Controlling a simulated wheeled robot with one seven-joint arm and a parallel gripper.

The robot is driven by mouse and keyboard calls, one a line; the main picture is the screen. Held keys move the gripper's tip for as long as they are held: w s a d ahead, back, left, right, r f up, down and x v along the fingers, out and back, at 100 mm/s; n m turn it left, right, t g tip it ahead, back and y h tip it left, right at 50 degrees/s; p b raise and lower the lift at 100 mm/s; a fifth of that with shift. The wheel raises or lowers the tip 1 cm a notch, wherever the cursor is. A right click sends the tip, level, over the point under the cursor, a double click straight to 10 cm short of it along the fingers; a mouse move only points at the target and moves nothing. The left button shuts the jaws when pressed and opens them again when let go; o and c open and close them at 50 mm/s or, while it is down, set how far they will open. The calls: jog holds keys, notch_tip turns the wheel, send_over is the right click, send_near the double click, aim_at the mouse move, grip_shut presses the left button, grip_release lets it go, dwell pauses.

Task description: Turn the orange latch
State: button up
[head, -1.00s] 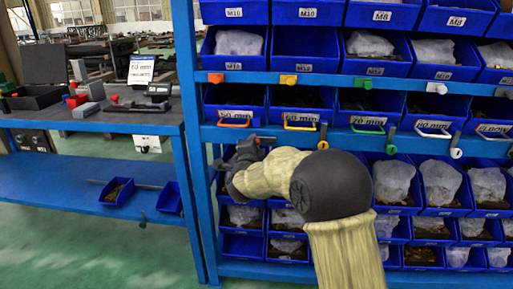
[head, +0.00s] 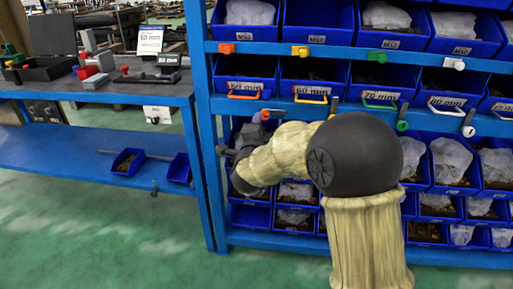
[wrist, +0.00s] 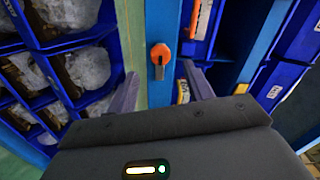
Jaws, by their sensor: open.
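The orange latch (wrist: 160,52) is a round orange knob with a short grey lever, mounted on a blue rail. In the wrist view it lies ahead, between my two fingers, with no visible contact. The knob also shows in the head view (head: 265,115), just above my wrist; its lower side is close to my arm. My gripper (wrist: 160,78) is open and empty, its fingers spread to either side of the latch. In the head view my gripper (head: 228,152) is small and dark, in front of the left end of the rack, partly hidden by my wrist.
Blue bins with bagged parts fill the rack below the rail (head: 295,191). Bins with coloured handles sit above it, and a green latch (head: 402,125) and a white latch (head: 468,131) are farther right. A workbench (head: 110,95) stands left. The green floor in front is clear.

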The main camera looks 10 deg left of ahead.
jog(key=s+p, duration=0.1)
jog(key=s, duration=0.9)
jog(key=shift+s, duration=0.35)
jog(key=s+d+f+n+g+y, duration=0.2)
jog(key=s+d+f+n+g, duration=0.2)
jog(key=d+f+n+g, duration=0.5)
jog(key=s+d+f+n+g+h, duration=0.1)
jog(key=s+d+f+n+g, duration=0.25)
jog(key=s+d, duration=0.4)
jog(key=s+d+f+n+g, duration=0.35)
jog(key=s+d, duration=0.25)
jog(key=s, duration=0.2)
notch_tip(320, 180, up, 37)
jog(key=p, duration=3.7)
jog(key=shift+w+a+m+t, duration=0.15)
jog(key=shift+m+t, duration=0.15)
